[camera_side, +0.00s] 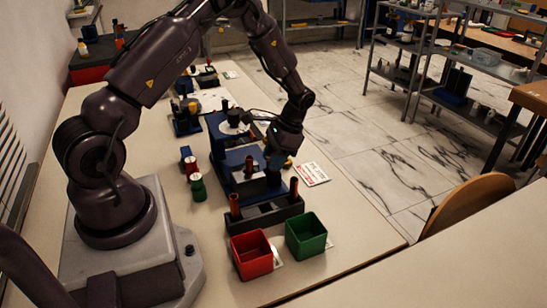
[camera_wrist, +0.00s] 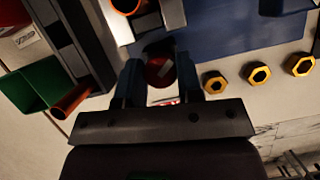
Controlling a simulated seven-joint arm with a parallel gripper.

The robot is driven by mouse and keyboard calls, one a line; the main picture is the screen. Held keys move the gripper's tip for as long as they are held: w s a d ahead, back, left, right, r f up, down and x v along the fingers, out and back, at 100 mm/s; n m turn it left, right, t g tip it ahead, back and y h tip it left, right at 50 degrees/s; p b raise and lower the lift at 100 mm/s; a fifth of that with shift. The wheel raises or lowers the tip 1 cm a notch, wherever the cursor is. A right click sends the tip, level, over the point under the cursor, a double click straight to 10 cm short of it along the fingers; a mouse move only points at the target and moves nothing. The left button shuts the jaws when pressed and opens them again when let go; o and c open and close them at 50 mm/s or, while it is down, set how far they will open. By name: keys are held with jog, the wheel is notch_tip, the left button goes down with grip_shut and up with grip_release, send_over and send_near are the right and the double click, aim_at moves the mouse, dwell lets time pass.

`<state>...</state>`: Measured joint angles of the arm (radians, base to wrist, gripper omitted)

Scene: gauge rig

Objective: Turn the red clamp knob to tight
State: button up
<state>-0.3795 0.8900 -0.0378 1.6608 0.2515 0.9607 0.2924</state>
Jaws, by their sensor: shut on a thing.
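The red clamp knob (camera_wrist: 160,70) shows in the wrist view between my two fingers, with a pale mark across its top. My gripper (camera_wrist: 159,76) is shut on it, one blue-grey finger on each side. In the side view my gripper (camera_side: 275,163) is low at the right edge of the blue rig (camera_side: 235,155); the knob is hidden there. The end position of the knob cannot be told from the pale mark.
Several yellow-rimmed hexagonal parts (camera_wrist: 259,74) lie right of the knob in the wrist view. A red bin (camera_side: 252,256) and a green bin (camera_side: 306,236) stand at the front. A black rack (camera_side: 266,214) with upright brown tubes stands behind them.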

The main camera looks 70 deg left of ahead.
jog(key=m+y, duration=0.1)
jog(key=m, duration=0.2)
jog(key=shift+d+r+m, duration=0.1)
jog(key=shift+m, duration=0.3)
jog(key=shift+m+t+y, duration=0.7)
jog(key=shift+m+y, duration=0.1)
jog(key=shift+m, duration=1)
jog(key=o, duration=0.6)
jog(key=v, duration=1.3)
jog(key=shift+d, duration=0.1)
jog(key=shift+o, duration=0.2)
